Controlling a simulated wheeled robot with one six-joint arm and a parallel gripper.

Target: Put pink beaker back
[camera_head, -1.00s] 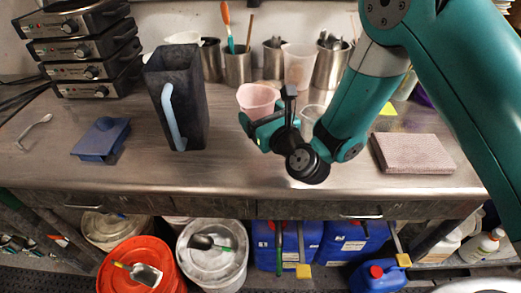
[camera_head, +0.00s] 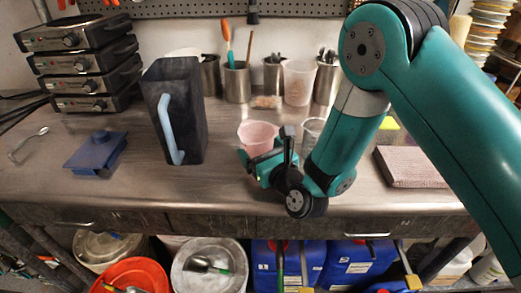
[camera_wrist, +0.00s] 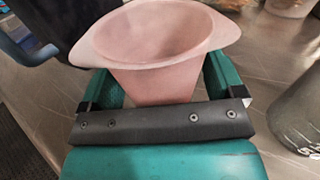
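The pink beaker (camera_head: 258,137) is upright over the middle of the steel bench, behind my gripper (camera_head: 264,163). In the wrist view the beaker (camera_wrist: 150,40) fills the upper middle, with its open rim and a spout at each side. My gripper's fingers (camera_wrist: 162,88) lie on either side of its body and appear closed on it. The beaker's bottom is hidden behind the gripper, so I cannot tell whether it touches the bench.
A clear beaker (camera_head: 312,132) stands just right of the pink one. A dark pitcher (camera_head: 180,105) with a pale blue handle stands to the left. Metal cups (camera_head: 237,85) line the back. A pinkish block (camera_head: 410,167) lies at right. The front bench has free room.

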